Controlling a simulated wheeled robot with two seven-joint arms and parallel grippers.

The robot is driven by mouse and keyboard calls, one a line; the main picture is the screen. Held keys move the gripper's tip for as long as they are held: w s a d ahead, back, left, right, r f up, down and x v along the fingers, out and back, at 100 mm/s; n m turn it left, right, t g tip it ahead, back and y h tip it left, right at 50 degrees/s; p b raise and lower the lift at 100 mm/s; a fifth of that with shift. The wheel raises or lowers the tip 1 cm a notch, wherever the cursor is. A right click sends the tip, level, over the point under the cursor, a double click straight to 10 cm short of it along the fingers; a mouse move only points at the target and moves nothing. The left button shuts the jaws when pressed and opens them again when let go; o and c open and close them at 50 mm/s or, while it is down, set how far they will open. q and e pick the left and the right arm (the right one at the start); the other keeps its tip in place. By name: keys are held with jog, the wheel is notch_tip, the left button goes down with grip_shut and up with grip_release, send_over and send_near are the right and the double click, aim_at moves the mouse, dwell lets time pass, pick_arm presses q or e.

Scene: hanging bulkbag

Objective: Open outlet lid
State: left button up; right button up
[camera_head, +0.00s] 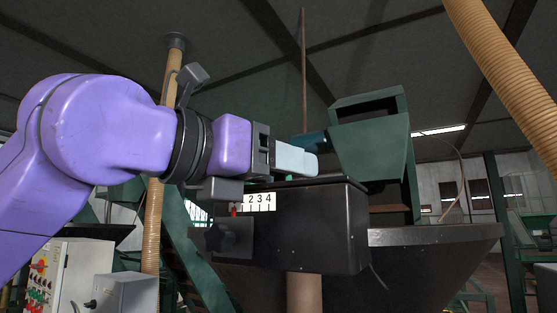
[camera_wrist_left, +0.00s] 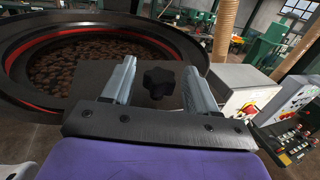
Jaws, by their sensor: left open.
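My left gripper (camera_head: 297,160) reaches in from the left in the head view, with its pale fingers pointing right, above the black box that bears a 2-3-4 scale (camera_head: 262,202). In the left wrist view my left gripper (camera_wrist_left: 158,88) is open, with its two grey fingers apart. A black star-shaped knob (camera_wrist_left: 158,82) on a dark plate (camera_wrist_left: 95,77) shows between the fingers in the picture; I see no grip on it. A dark knob (camera_head: 214,238) also shows on the box front in the head view. I cannot tell which part is the outlet lid. My right gripper is not in view.
A round, red-rimmed tray of brown pieces (camera_wrist_left: 100,58) lies beyond the plate. A control box (camera_wrist_left: 247,100) with a red button stands right of the fingers. A green hopper (camera_head: 370,145) rises behind the black box, and a tan pipe (camera_head: 153,235) stands left of it.

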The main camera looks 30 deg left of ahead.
pick_arm(q)
jog(key=shift+s, duration=0.15)
jog(key=shift+a, duration=0.1)
grip_shut()
jog(key=shift+w+r+n+g+y, duration=0.3)
jog(key=shift+r+g, duration=0.4)
jog(key=shift+g, duration=0.1)
jog(key=shift+w+r+n+g+y, duration=0.25)
jog(key=shift+w+r+g, duration=0.25)
jog(key=shift+g, duration=0.45)
jog(key=shift+w+r+n+g+y, duration=0.15)
jog(key=shift+w+r+n+g, duration=0.15)
jog(key=shift+r+g, duration=0.5)
jog(key=shift+f, duration=0.15)
grip_release()
